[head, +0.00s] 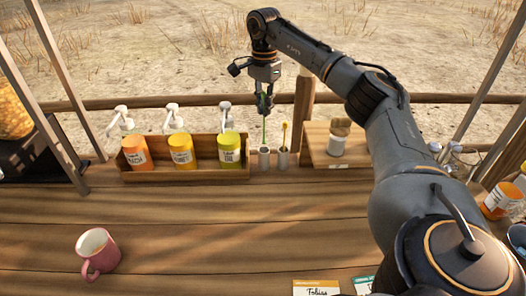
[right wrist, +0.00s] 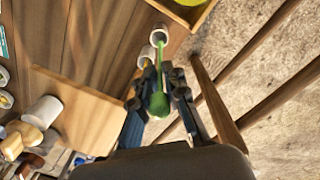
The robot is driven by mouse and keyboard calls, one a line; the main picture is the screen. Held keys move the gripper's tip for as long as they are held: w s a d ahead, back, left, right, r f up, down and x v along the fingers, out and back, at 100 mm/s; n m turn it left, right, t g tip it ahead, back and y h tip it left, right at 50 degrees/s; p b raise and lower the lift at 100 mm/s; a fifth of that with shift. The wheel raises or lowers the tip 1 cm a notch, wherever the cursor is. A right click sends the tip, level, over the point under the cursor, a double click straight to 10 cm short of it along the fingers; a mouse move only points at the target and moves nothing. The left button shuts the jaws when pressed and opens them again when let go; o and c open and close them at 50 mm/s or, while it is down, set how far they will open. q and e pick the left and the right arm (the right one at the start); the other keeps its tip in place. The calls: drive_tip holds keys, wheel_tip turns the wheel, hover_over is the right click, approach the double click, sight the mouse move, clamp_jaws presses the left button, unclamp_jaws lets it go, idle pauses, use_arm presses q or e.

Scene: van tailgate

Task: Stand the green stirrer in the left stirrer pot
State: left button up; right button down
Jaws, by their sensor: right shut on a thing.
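The green stirrer (head: 264,132) hangs about upright from my right gripper (head: 264,104), which is shut on its upper part. Its lower end reaches the mouth of the left stirrer pot (head: 264,159); I cannot tell whether the tip is inside. In the right wrist view the green stirrer (right wrist: 159,88) runs from between the fingers (right wrist: 161,92) towards the left pot's rim (right wrist: 158,36). The right stirrer pot (head: 283,160) stands close beside it and holds a yellow stirrer (head: 284,135). My left gripper is not in view.
A wooden crate (head: 190,176) with three pump bottles stands left of the pots. A pink mug (head: 98,252) is at front left. The middle of the tabletop (head: 200,215) is clear.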

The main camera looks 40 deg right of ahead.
sight(264, 142)
drive_tip(key=f, duration=0.5)
drive_tip(key=shift+s+a+f+p, duration=0.1)
drive_tip(key=shift+s+a+p, duration=0.2)
drive_tip(key=shift+p, duration=0.1)
drive_tip(key=shift+d+f, duration=0.1)
drive_tip(key=shift+f, duration=0.25)
wheel_tip(264, 142, down, 4)
drive_tip(key=shift+w+r+p, duration=0.1)
drive_tip(key=shift+r+p, duration=0.1)
drive_tip(key=shift+p, duration=0.15)
drive_tip(key=shift+d, duration=0.1)
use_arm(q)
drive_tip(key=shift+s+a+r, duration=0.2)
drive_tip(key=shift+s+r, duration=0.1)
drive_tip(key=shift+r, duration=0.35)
use_arm(e)
drive_tip(key=shift+f, duration=0.1)
